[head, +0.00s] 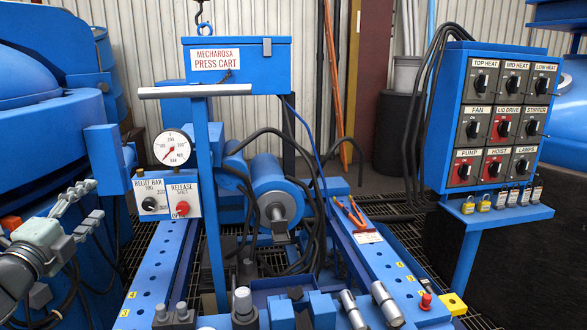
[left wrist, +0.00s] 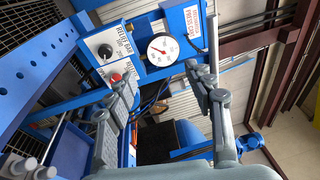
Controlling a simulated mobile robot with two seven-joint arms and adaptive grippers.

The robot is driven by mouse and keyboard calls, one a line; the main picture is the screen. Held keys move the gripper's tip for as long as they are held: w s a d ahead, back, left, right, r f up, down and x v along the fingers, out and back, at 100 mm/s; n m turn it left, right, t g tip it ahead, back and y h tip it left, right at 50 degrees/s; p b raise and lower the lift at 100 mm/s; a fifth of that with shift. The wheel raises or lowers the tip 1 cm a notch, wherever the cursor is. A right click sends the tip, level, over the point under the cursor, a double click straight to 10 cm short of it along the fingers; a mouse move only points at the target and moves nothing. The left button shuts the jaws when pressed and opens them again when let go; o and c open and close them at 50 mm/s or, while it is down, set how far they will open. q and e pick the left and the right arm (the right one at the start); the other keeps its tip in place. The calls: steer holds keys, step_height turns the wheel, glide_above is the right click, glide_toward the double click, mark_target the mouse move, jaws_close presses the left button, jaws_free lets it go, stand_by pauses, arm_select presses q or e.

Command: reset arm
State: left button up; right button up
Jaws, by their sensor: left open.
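My left gripper (head: 98,199) is at the left of the head view, its two grey fingers apart and nothing between them. It is left of the press cart's white control panel and apart from it. In the left wrist view the open fingers (left wrist: 156,76) frame the panel and gauge from a distance. The panel carries a black relief knob (head: 150,203) and a red release button (head: 182,208). A round pressure gauge (head: 173,147) sits above them and also shows in the left wrist view (left wrist: 163,50). My right gripper is not in view.
The blue press cart (head: 165,262) fills the middle, with black hoses and orange-handled pliers (head: 350,213) on its right rail. A switch cabinet (head: 503,120) with padlocks below stands at right. Large blue furnace bodies (head: 45,130) crowd the left. Grating floor lies between.

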arm_select(q)
steer(key=s+a+f+n+g+y, duration=0.2)
steer(key=a+f+g, duration=0.15)
steer(key=f, duration=0.55)
steer(key=s+a+f+n+g+y, duration=0.1)
steer(key=s+a+f+n+g, duration=0.15)
steer(key=a+f, duration=0.4)
steer(key=s+a+f+n+g+y, duration=0.2)
steer(key=a+f+n, duration=0.1)
steer(key=f, duration=0.7)
steer(key=s+a+f+n+g+y, duration=0.15)
steer(key=s+a+f+g, duration=0.25)
steer(key=s+f, duration=0.5)
steer(key=s+a+f+n+g+y, duration=0.1)
steer(key=s+a+f+n+g, duration=0.25)
steer(key=s+f, duration=0.55)
steer(key=s+d+f+n+h, duration=0.1)
steer(key=d+f, duration=0.5)
steer(key=d, duration=0.6)
steer(key=s+d+f+n+g+h, duration=0.1)
steer(key=s+d+f+h, duration=0.3)
steer(key=d, duration=0.8)
steer(key=s+d+f+n+h, duration=0.2)
steer(key=d+f, duration=0.5)
steer(key=d, duration=0.5)
steer(key=shift+s+d+f, duration=0.25)
steer(key=shift+s+f, duration=0.05)
steer(key=shift+s, duration=0.1)
